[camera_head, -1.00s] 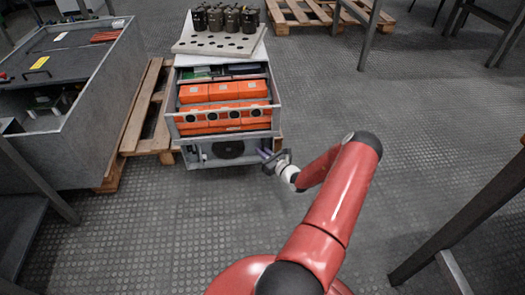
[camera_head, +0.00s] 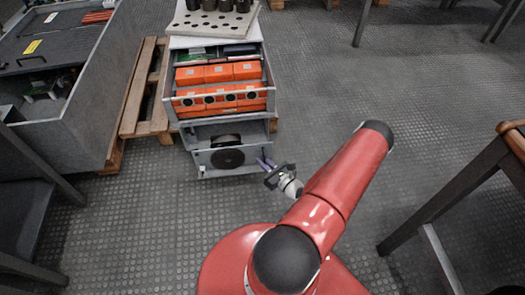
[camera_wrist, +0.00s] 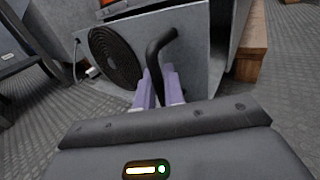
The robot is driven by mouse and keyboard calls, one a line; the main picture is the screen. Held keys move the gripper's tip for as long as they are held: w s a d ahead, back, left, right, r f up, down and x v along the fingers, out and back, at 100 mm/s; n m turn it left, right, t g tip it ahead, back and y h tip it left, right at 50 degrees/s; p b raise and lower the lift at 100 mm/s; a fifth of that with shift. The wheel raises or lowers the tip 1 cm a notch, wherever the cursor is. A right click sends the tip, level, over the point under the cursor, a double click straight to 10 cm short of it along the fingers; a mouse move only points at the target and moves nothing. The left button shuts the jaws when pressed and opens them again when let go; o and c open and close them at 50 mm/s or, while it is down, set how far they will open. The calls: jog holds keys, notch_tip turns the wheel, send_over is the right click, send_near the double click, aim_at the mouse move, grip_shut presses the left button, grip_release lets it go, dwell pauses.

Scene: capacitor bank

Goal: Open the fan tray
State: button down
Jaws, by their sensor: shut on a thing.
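The fan tray (camera_head: 226,159) is the low grey drawer at the bottom of the cabinet, with a round black fan grille on its front. In the head view it stands out from the cabinet, and its inside shows from above. The wrist view shows its front panel with the fan grille (camera_wrist: 116,54) and a bent black handle (camera_wrist: 158,47). My gripper (camera_head: 265,163) is at the right end of the tray front. Its purple fingers (camera_wrist: 160,88) are shut on the lower part of the handle. The exact contact is partly hidden by the fingers.
Above the tray is an open drawer of orange capacitor blocks (camera_head: 220,96). A perforated plate (camera_head: 212,24) with dark cylinders lies on top. A grey bin (camera_head: 75,125) and a wooden pallet (camera_head: 150,100) stand left. A table leg (camera_head: 455,195) is at right. Floor between is clear.

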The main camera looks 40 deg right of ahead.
jog(key=shift+s+a, duration=0.4)
jog(key=shift+s, duration=0.3)
jog(key=shift+s+a, duration=0.4)
jog(key=shift+s, duration=0.25)
jog(key=c, duration=1.5)
grip_release()
jog(key=shift+c, duration=0.2)
jog(key=s, duration=0.7)
jog(key=shift+s+d, duration=0.15)
jog(key=shift+s, duration=0.25)
